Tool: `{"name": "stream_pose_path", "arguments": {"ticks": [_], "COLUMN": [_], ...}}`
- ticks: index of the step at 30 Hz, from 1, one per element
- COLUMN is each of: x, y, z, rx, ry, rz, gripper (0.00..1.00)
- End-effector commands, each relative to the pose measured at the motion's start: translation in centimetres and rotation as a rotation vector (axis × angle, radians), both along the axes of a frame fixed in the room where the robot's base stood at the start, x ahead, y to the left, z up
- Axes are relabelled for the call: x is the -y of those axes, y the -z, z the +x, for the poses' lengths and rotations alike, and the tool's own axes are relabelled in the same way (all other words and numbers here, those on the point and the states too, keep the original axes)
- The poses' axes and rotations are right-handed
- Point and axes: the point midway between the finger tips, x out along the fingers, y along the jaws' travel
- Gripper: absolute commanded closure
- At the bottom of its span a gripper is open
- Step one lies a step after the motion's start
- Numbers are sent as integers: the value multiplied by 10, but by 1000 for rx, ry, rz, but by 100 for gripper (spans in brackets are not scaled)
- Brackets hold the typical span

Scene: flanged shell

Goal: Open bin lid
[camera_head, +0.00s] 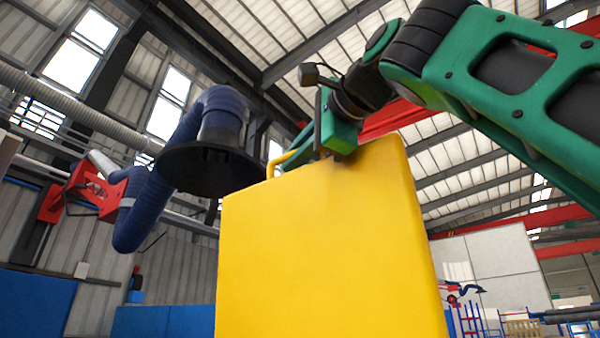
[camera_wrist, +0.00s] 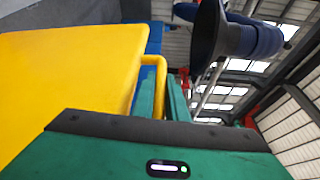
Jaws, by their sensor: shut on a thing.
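A large yellow panel (camera_head: 325,245), seemingly the bin lid, fills the middle of the head view and stands steeply. It also shows at the left of the wrist view (camera_wrist: 65,85). A bent yellow bar handle (camera_head: 272,166) sticks out at its upper left; it also shows in the wrist view (camera_wrist: 160,63). My green gripper (camera_head: 301,153) is at the panel's top edge, shut on the handle. In the wrist view, the green fingers (camera_wrist: 160,92) lie on either side of the bar. The fingertips' contact is partly hidden, and I see no bin interior.
A dark blue hose with a wide black hood (camera_head: 210,168) hangs left of the panel, close to the handle in the head view. Blue panels (camera_head: 165,321) stand at the lower left. A blue rail rack (camera_head: 475,320) is far off at the lower right.

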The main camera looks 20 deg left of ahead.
Motion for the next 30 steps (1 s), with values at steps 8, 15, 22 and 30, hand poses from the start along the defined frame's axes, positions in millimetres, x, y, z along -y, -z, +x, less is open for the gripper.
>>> {"name": "stream_pose_path", "arguments": {"ticks": [8,15,22,30], "x": [-2,0,15,46], "y": [3,2,1,5], "z": [1,-1,-9,-26], "rx": [-9,-6,-8,-6], "ry": [1,-1,-4,-2], "rz": [-5,-3,0,-4], "gripper": [80,80,80,80]}}
